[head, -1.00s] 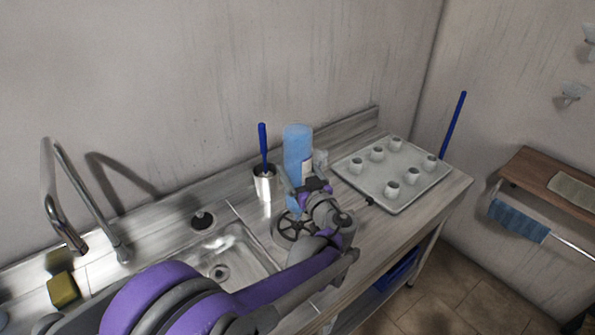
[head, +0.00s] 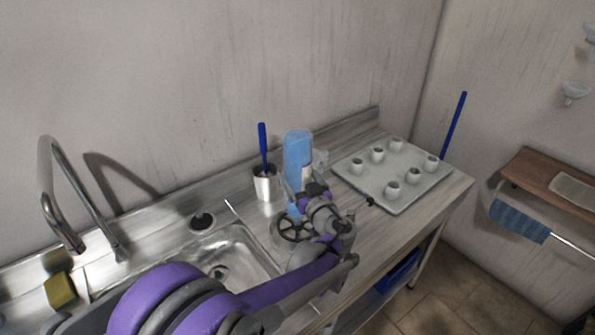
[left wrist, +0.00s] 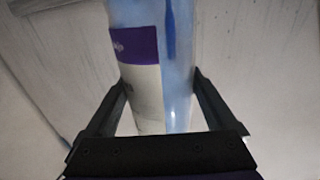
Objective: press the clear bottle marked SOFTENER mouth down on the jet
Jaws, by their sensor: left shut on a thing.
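The clear bottle (head: 298,148) looks blue and stands bottom up in my left gripper (head: 306,184). In the left wrist view the bottle (left wrist: 178,60) fills the space between the two dark fingers, with a purple and white label (left wrist: 136,70) facing me; its wording is not readable. My left gripper is shut on it. Below the bottle is a round, spoked rinser (head: 293,228) set in the counter, where the jet is. The bottle's mouth is hidden by the gripper, so I cannot tell whether it touches the jet. My right gripper is not in view.
A metal cup with a blue-handled brush (head: 265,184) stands just left of the bottle. A grey tray with several small white cups (head: 376,203) lies to the right. The sink (head: 225,262), tap (head: 62,225) and sponge (head: 61,291) are on the left.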

